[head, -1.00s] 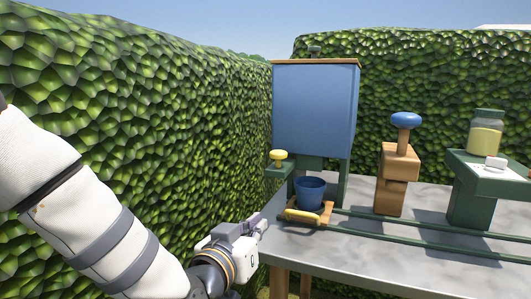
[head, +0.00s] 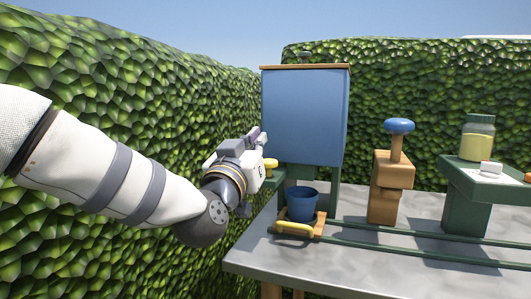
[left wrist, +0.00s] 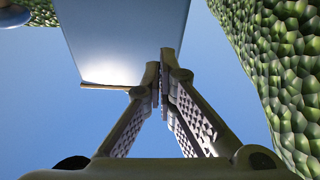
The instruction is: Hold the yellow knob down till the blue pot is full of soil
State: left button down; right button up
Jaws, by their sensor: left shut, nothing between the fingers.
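The yellow knob (head: 271,164) sits on a green bracket at the left of the blue hopper (head: 305,115), partly hidden behind my left gripper. The blue pot (head: 302,203) stands upright on a wooden carriage (head: 318,226) with a yellow handle, under the hopper. The pot's inside looks dark; I cannot tell how much soil is in it. My left gripper (head: 262,138) is raised beside the knob, at its left in the head view. In the left wrist view its fingers (left wrist: 160,85) are shut with nothing between them, with the hopper beyond. My right gripper is not in view.
Green rails (head: 420,256) run along the grey table (head: 350,272) to the right. A wooden post with a blue knob (head: 399,126) and a green stand (head: 490,180) with a jar (head: 478,138) stand farther right. A hedge (head: 130,90) closes the left side.

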aim_at(267, 164)
pick_arm(q)
jog(key=w, duration=0.1)
jog(key=w+d+f, duration=0.1)
jog(key=w+f, duration=0.1)
jog(key=w, duration=0.1)
jog(key=shift+d+f, duration=0.15)
jog(key=shift+d, duration=0.1)
jog(key=shift+s+f, duration=0.1)
jog(key=shift+f, duration=0.25)
jog(key=shift+f, duration=1.4)
dwell(1.6)
